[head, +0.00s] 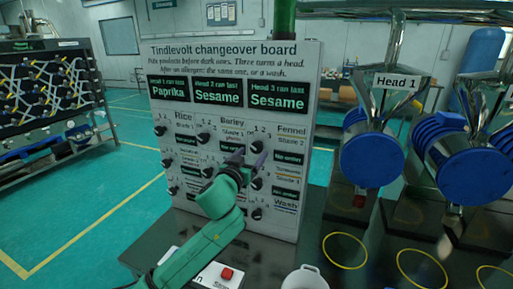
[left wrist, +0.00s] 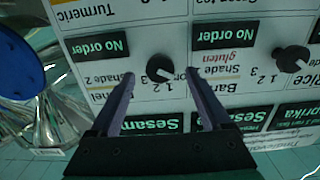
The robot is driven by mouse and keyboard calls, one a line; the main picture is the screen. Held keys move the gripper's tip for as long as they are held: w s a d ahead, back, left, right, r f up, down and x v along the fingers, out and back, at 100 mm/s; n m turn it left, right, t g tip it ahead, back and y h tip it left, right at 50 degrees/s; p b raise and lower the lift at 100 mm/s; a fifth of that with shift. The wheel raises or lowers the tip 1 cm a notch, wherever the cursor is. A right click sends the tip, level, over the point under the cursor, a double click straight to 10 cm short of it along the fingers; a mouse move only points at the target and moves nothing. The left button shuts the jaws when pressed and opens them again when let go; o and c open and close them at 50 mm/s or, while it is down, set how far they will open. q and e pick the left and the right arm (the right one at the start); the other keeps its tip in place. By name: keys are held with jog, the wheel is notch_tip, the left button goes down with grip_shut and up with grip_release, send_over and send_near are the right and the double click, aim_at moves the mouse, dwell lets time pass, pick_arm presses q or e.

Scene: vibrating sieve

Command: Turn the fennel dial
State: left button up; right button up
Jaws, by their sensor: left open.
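The fennel dial (head: 257,146) is a small black knob on the white changeover board (head: 309,100), left of the Fennel label at the upper right. In the left wrist view, which is upside down, the fennel dial (left wrist: 160,68) sits between the fingertips. Its pale mark slants toward the lower right there, seemingly toward the 1. My left gripper (head: 249,157) is open in front of the board, fingers pointing at the dial. In the left wrist view my left gripper (left wrist: 159,75) has a clear gap on each side of the knob. My right gripper is not in view.
Other black dials stand close by, such as the barley dial (head: 203,138) and the rice dial (head: 160,131). A red button (head: 227,273) and a white cup (head: 305,278) are below. Blue-capped sieve heads (head: 372,160) stand to the right.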

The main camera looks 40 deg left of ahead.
aim_at(256, 149)
pick_arm(q)
jog(key=x, duration=0.2)
jog(key=shift+w+a+r, duration=0.2)
jog(key=shift+w, duration=0.15)
jog(key=shift+w+f, duration=0.1)
jog(key=shift+w, duration=0.1)
grip_shut()
